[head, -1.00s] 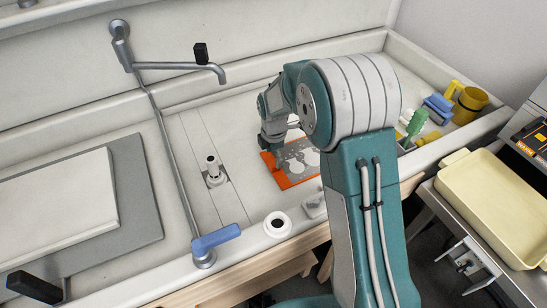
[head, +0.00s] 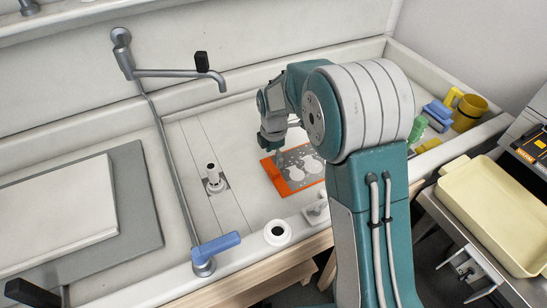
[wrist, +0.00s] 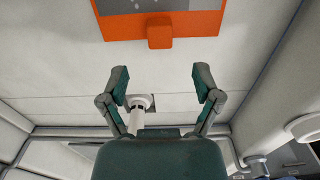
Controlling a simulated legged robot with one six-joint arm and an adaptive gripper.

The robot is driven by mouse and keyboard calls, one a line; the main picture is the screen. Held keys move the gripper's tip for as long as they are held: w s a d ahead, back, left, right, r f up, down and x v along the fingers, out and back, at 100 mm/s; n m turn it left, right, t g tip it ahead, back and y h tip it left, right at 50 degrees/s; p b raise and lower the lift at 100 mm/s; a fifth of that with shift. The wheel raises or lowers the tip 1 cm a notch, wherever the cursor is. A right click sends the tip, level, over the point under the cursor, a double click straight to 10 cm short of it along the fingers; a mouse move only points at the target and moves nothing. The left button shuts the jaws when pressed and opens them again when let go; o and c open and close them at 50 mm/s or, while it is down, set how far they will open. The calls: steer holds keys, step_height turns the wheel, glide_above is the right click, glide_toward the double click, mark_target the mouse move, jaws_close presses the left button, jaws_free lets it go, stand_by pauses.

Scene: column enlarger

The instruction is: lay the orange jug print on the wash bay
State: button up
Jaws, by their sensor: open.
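The orange jug print (head: 276,177) lies flat on the pale floor of the right-hand basin, which I take to be the wash bay (head: 245,125). It is a sheet with an orange border and pale shapes on grey. In the wrist view the print (wrist: 196,26) shows at the top edge, with an orange tab sticking out towards my gripper (wrist: 161,72). My gripper is open, with nothing between its fingers. In the head view my gripper (head: 280,156) is over the print's far left part. My arm hides the print's right end.
A white standpipe (head: 213,174) rises from the basin left of the print. A metal pipe with a blue lever (head: 217,244) runs left of that. A yellow mug (head: 468,112) and small items stand at the right end. A cream tray (head: 490,205) is outside the basin.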

steer(key=shift+r, duration=0.45)
step_height(320, 180, up, 12)
stand_by(0.6)
steer(key=shift+a, duration=0.1)
stand_by(0.4)
steer(key=s+d+r+m+t, duration=0.1)
steer(key=s+d+r+m, duration=0.3)
steer(key=s+m, duration=0.25)
steer(key=s+d+r+m+t, duration=0.2)
steer(key=s+d+r+m, duration=0.25)
steer(key=s, duration=0.25)
steer(key=s+d+f+m+t, duration=0.1)
steer(key=s+d+m+t, duration=0.1)
steer(key=s+m, duration=0.9)
steer(key=s+d, duration=0.1)
steer(key=s, duration=0.1)
steer(key=shift+s+t, duration=0.3)
steer(key=shift+s, duration=0.1)
